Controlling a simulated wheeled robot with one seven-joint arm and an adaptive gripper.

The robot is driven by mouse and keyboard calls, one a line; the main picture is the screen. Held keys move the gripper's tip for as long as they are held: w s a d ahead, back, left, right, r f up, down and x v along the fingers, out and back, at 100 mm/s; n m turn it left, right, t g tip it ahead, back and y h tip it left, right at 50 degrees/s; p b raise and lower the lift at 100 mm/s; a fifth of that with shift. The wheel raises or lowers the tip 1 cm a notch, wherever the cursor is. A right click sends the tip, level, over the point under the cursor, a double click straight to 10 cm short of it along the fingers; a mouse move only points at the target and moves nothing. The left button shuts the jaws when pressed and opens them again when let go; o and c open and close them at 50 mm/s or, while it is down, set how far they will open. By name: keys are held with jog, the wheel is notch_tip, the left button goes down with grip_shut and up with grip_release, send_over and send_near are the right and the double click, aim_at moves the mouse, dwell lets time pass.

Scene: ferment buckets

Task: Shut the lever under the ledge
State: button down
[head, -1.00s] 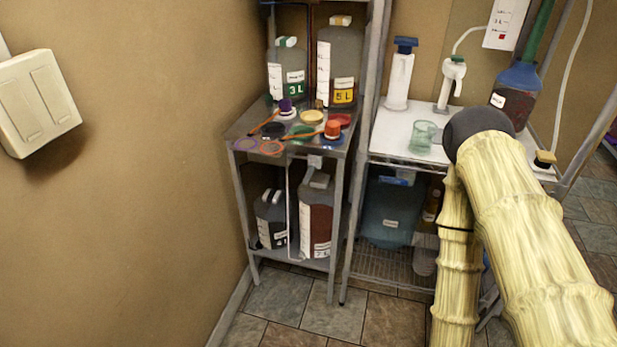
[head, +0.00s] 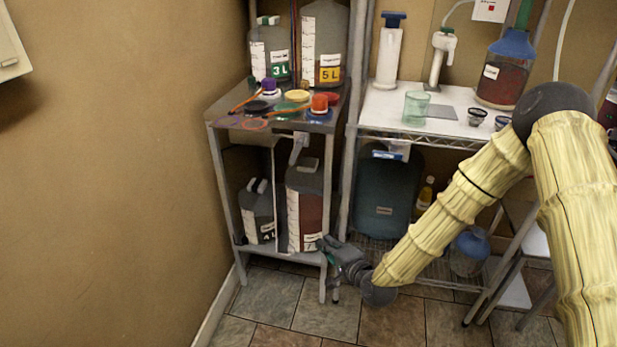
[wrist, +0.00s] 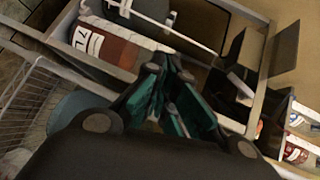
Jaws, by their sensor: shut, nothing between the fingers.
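A small light-grey lever (head: 298,147) hangs at a slant under the front ledge (head: 283,127) of the small metal shelf unit, just above the jug with red liquid. My gripper (head: 326,245) is low, by the front right corner of the lower shelf, below and a little right of the lever and apart from it. In the wrist view my gripper (wrist: 165,80) has its green-padded fingers together and holds nothing. A pale piece there (wrist: 240,85), right of the fingers, may be the lever; I cannot tell surely.
The red-liquid jug (head: 306,205) stands on the lower shelf (head: 285,254) beside a dark jug (head: 258,212). Caps and tools lie on the top. A wire rack with a blue-green container (head: 383,195) stands to the right. The floor (head: 270,297) in front is clear.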

aim_at(296, 152)
jog(key=w+r+m+t+y+b, duration=0.2)
jog(key=w+r+m+t+b, duration=0.1)
jog(key=w+r, duration=0.6)
notch_tip(296, 152, up, 4)
jog(key=shift+w+a+r+m+t+y, duration=0.1)
jog(key=shift+w+a+m+t+y, duration=0.25)
jog(key=shift+t, duration=0.55)
jog(key=x, duration=1)
jog(key=shift+b, duration=0.35)
jog(key=shift+s, duration=0.1)
jog(key=shift+a+f+m+b, duration=0.15)
jog(key=shift+f+m+b, duration=0.1)
jog(key=shift+b, duration=0.25)
jog(key=shift+a+r+t, duration=0.1)
jog(key=shift+t, duration=0.3)
